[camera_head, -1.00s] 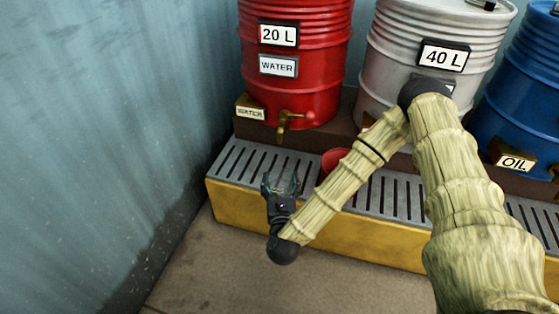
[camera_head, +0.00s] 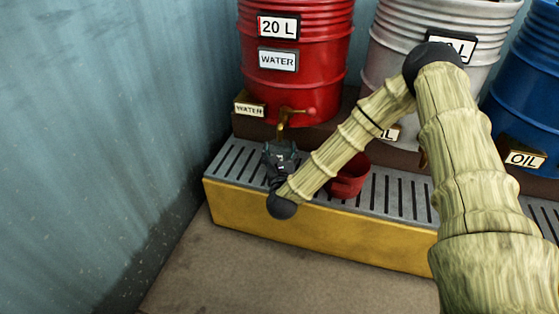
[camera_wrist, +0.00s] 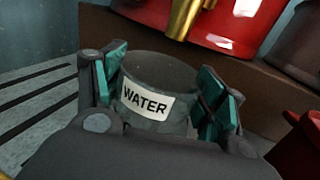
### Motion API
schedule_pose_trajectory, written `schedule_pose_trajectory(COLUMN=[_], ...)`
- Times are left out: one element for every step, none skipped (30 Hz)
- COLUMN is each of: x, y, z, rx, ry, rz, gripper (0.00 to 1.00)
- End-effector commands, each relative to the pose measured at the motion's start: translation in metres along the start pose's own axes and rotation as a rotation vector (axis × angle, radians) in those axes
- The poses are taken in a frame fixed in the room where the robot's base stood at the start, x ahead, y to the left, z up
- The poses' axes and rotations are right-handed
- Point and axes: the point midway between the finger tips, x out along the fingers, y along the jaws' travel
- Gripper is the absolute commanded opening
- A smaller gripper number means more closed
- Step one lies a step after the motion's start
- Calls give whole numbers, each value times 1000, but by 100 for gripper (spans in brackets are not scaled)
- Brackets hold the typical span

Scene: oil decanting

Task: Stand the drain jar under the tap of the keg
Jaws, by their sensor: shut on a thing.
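The red keg (camera_head: 293,90), marked 20 L and WATER, stands behind. Its brass tap (camera_head: 283,128) points down just above and behind the gripper in the head view. In the wrist view the tap (camera_wrist: 185,18) is beyond the jar's rim, slightly right. The jar looks upright; whether its base touches the grate is hidden.
The slotted grey grate (camera_head: 388,192) tops a yellow-fronted step (camera_head: 330,236). A red cup (camera_head: 349,178) stands on the grate right of my gripper. A white keg (camera_head: 388,60) and a blue OIL keg (camera_head: 530,100) are to the right. The wall (camera_head: 110,130) is at left.

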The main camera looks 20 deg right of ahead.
Motion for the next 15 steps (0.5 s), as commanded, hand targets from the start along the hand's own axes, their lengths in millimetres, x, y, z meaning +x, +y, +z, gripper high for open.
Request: schedule_pose_trajectory(x=[0,0,0,0,0,0,0,0,0,0,0,0,0,0,0], y=[1,1,1,1,1,1,1,1,1,0,0,0,0,0,0], z=[-9,-12,-18,-21,-24,-28,-30,-31,-31,-31,-30,-30,-30,-30,-30], rx=[-2,-2,-3,-2,-2,-1,-1,-1,-1,-1,-1,-1,0,0,0], ry=[0,0,0,0,0,-1,-1,-1,-1,-1,-1,-1,-1,-1,-1], rz=[1,2,2,2,2,2,2,2,1,1,1,1,1,1,1], gripper=[46,46,46,46,46,46,46,46,46,46,46,46,46,46,46])
